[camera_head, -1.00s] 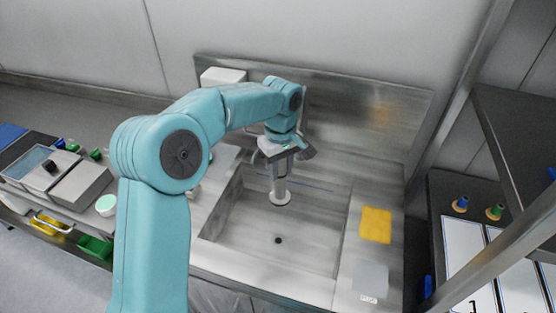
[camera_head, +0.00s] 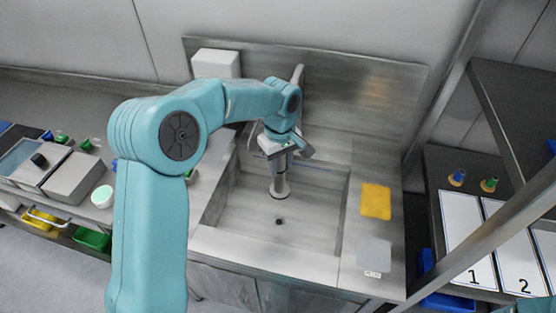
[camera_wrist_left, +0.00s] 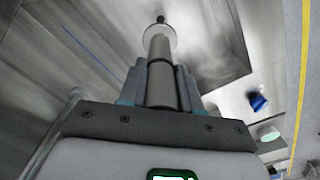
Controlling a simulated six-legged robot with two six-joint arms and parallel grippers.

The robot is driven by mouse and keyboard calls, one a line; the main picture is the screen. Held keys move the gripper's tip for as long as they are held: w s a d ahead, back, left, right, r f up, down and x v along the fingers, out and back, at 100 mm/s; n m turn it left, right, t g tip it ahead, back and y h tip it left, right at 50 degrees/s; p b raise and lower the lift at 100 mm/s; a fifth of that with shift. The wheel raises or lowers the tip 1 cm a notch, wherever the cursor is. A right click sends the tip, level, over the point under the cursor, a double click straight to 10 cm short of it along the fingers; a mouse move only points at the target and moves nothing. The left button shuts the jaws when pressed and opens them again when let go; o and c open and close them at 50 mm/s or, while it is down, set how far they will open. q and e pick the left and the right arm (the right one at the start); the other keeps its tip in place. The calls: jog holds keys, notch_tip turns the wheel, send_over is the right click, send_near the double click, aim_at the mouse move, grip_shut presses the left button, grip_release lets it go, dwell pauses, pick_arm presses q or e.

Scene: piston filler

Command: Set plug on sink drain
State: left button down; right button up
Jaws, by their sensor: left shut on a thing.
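My left gripper (camera_head: 281,163) reaches over the sink basin and is shut on the plug (camera_head: 279,186), a grey upright cylinder with a pale round flange at its lower end. The sink drain (camera_head: 279,221) is a small dark hole in the basin floor. In the head view the flange appears just above the drain, with bare basin floor showing between them. In the left wrist view the plug (camera_wrist_left: 160,62) extends from between the fingers (camera_wrist_left: 160,88), and the dark drain (camera_wrist_left: 160,19) shows just past its flange. My right gripper is not in view.
The steel sink (camera_head: 240,243) has walls around the basin and a faucet (camera_head: 298,75) behind my gripper. A yellow cloth (camera_head: 376,201) and a grey pad (camera_head: 374,252) lie on its right ledge. A metal post (camera_head: 450,90) and shelf stand at the right.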

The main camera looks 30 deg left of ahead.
pick_arm(q)
jog(key=shift+f+b, duration=0.85)
jog(key=shift+f, duration=0.55)
jog(key=shift+f+b, duration=0.5)
jog(key=shift+f, duration=0.2)
notch_tip(320, 180, down, 14)
jog(key=b, duration=1)
jog(key=shift+r+b, duration=0.15)
jog(key=shift+b, duration=0.25)
dwell(0.3)
jog(key=shift+c, duration=1.5)
grip_release()
jog(key=shift+s, duration=0.1)
